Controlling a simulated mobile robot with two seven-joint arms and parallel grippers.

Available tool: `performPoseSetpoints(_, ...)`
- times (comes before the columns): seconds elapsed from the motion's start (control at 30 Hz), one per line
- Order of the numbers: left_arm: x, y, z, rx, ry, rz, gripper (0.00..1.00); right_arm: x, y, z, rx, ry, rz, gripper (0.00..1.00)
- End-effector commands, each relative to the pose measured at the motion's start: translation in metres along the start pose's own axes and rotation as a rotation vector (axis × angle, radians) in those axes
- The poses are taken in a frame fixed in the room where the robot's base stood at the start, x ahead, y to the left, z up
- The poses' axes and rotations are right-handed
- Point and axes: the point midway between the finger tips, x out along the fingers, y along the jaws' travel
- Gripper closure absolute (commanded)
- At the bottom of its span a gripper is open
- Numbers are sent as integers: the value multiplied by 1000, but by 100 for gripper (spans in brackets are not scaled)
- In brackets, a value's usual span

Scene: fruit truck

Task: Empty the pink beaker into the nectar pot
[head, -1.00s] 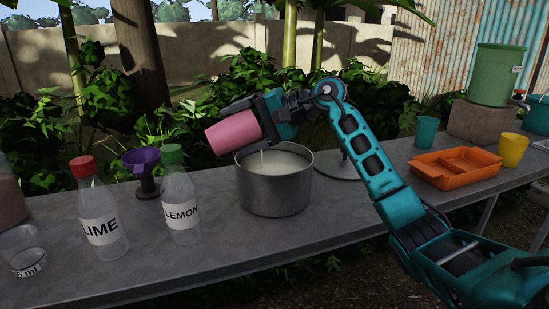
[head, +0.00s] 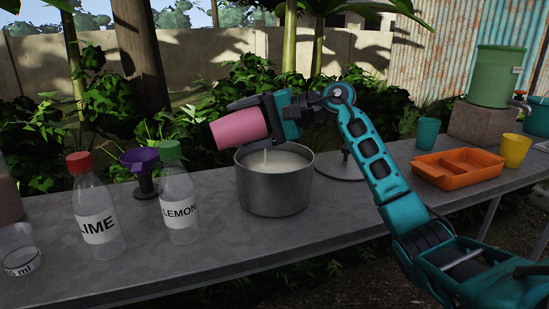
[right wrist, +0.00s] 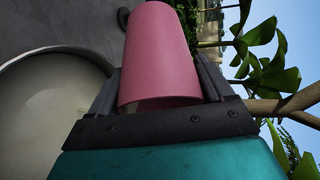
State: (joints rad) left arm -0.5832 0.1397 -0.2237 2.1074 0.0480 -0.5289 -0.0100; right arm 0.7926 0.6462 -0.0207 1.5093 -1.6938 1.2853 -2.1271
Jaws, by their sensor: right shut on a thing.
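The pink beaker (head: 238,131) lies tipped on its side, held by my right gripper (head: 262,116) above the rear left rim of the steel nectar pot (head: 274,194). My right gripper is shut on it, with a finger on each side in the right wrist view (right wrist: 165,95). The beaker (right wrist: 160,55) has its wider end toward the gripper and its narrower end out to the left. A thin pale streak shows below the wider end, over the pale liquid in the pot. How much is in the beaker is hidden. My left gripper is out of view.
Left of the pot stand the LEMON bottle (head: 179,211), the LIME bottle (head: 97,222), a purple funnel (head: 141,163) and a clear beaker (head: 20,248). To the right are an orange tray (head: 455,178), teal cup (head: 427,133) and yellow cup (head: 515,151). The table front is clear.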

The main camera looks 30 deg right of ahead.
Motion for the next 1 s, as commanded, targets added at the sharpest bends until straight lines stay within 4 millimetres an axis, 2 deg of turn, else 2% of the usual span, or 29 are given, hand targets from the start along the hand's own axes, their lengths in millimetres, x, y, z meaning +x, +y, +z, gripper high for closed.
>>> performPoseSetpoints(1.0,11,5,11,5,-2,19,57,-8,4,-6,55,-22,-96,54)
